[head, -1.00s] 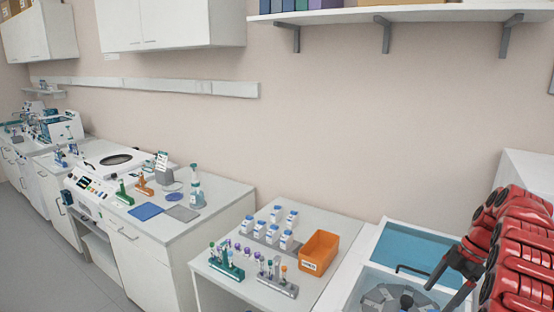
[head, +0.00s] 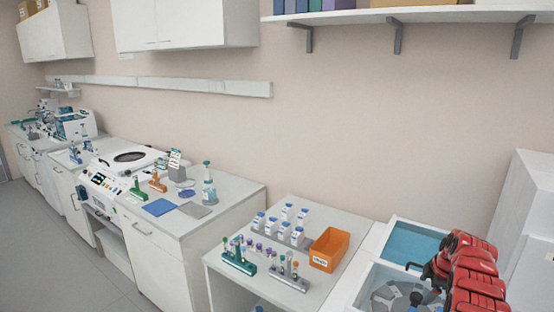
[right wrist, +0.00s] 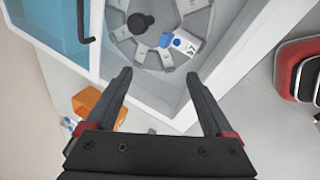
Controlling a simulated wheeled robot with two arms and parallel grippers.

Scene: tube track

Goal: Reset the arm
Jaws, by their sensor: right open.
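My right gripper (head: 428,272) is at the lower right in the head view, above the open centrifuge (head: 366,262). In the right wrist view its two dark fingers (right wrist: 158,74) are spread wide with nothing between them. Beyond the fingertips, the round grey rotor (right wrist: 140,28) has a dark central knob. A white tube or bottle with a blue cap (right wrist: 185,47), marked 57, sits at the rotor's edge, apart from the fingers. My left gripper is in neither view.
An orange bin (head: 329,249) stands on the white table left of the centrifuge, beside a green tube rack (head: 238,262), a grey tube rack (head: 290,283) and several blue-capped bottles. A wall shelf (head: 400,15) hangs above. The wall between is clear.

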